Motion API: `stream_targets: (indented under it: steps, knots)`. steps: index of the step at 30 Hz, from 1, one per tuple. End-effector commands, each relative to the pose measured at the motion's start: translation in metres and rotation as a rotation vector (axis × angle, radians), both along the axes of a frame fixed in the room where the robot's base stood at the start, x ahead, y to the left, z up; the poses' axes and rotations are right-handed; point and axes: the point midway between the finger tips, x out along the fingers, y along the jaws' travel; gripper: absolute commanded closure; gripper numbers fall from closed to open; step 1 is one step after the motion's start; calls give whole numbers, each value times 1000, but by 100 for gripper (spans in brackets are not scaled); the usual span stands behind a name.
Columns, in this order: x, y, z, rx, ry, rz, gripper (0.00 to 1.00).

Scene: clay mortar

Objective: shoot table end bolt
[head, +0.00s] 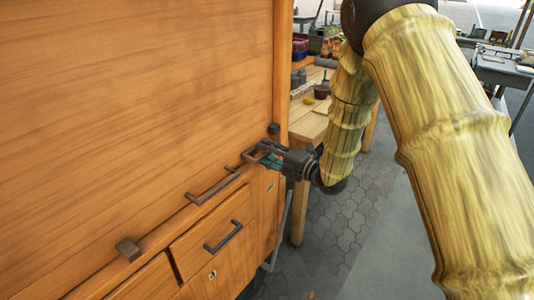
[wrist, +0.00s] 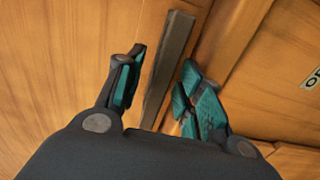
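A large upright orange wooden panel (head: 140,90) fills the left of the head view. Along its lower edge are brown metal fittings: a long bar handle (head: 214,187), and near the right end a smaller looped bar (head: 248,156), which may be the end bolt. My gripper (head: 268,158) is at this right-end fitting. In the wrist view a dark straight bar (wrist: 170,65) lies between the two teal finger pads of my gripper (wrist: 160,84). The fingers are apart, one on each side of the bar, with a gap visible at the left. The bar's lower end is partly hidden.
Below the panel are a drawer with a dark handle (head: 223,236) and other fronts with locks. A brown block (head: 128,249) and a small dark knob (head: 273,129) sit on the edges. A wooden bench (head: 309,122) stands behind; paved floor (head: 335,240) is clear.

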Motion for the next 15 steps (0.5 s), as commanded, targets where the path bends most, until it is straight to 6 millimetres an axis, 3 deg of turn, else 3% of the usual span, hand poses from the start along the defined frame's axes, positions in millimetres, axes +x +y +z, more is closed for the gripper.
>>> stream_targets:
  steps: [6,12,15]
  knots:
    - [0,0,0,1,1,0,65]
    - [0,0,0,1,1,-1,100]
    - [0,0,0,1,1,-1,100]
